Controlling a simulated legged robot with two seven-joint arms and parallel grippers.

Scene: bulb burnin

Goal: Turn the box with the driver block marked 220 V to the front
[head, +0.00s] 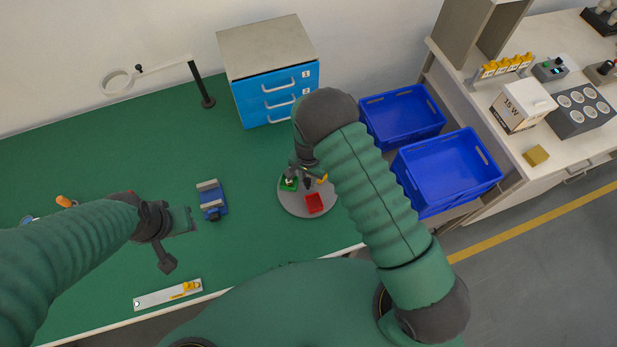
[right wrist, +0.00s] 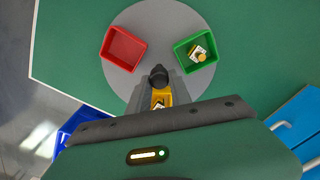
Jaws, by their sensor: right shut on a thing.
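A round grey turntable (head: 290,205) lies on the green table. It carries a red box (head: 314,203), a green box (head: 288,184) and a yellow box (head: 322,180). In the right wrist view the green box (right wrist: 196,52) holds a small pale block with yellow; its marking is too small to read. The red box (right wrist: 124,49) looks empty. The yellow box (right wrist: 162,97) is partly hidden under my gripper, with something inside. My right gripper (head: 307,184) is shut on the dark knob (right wrist: 158,75) at the turntable's middle. My left gripper (head: 166,250) hangs over the table, apart from the turntable; its jaws are unclear.
A blue-fronted drawer cabinet (head: 277,92) stands behind the turntable. Blue crates (head: 400,115) are at the right. A blue-grey device (head: 212,200) lies left of the turntable, and a pale strip (head: 167,295) near the front edge. The table between device and turntable is clear.

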